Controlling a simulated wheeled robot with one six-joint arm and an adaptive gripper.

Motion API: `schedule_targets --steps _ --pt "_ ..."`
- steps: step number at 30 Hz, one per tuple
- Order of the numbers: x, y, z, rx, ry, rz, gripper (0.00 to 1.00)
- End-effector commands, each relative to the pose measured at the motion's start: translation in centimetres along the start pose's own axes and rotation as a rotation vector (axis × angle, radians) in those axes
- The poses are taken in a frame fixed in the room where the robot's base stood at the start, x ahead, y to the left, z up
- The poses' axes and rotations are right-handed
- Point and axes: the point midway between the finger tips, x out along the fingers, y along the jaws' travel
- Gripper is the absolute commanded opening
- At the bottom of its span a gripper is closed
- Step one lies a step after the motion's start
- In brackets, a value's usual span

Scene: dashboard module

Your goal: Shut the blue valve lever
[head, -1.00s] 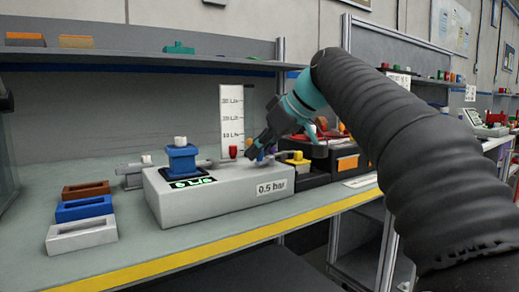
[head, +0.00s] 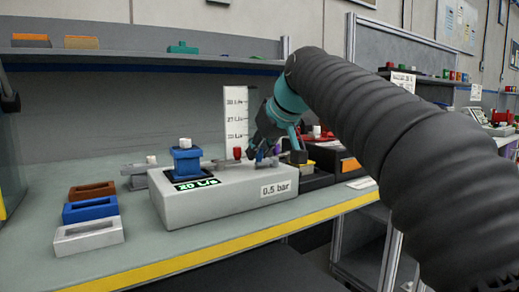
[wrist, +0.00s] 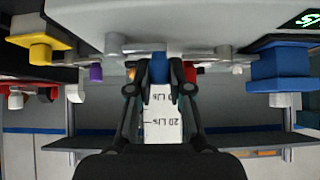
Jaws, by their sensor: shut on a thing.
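The grey valve module (head: 225,200) sits on the bench, with a label reading 0.5 bar and a green-lit display (head: 197,184) that seems to read 20 L/s. My gripper (head: 256,158) is down at the module's back edge, right of the red knob (head: 237,153). In the wrist view, which looks upside down, my gripper (wrist: 159,72) is shut on the blue valve lever (wrist: 157,70). The red knob (wrist: 190,72) and a purple knob (wrist: 95,73) flank it. The fingers hide most of the lever in the head view.
A large blue knob (head: 186,160) stands on the module's left part. A white scale card (head: 236,115) stands behind. Brown (head: 92,190), blue (head: 90,209) and white (head: 88,236) trays lie left. A yellow knob (wrist: 40,48) is on the far side of the purple one.

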Motion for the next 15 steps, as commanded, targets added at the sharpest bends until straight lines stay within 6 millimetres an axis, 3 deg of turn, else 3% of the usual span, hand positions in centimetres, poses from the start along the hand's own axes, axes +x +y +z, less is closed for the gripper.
schedule_targets --steps 1,4,15 --pt "0.06 0.04 -0.02 0.000 0.001 0.000 0.21" --pt "0.06 0.04 -0.03 0.000 0.001 0.000 0.45" --pt "-0.35 0.04 -0.05 -0.001 0.001 0.000 0.45"
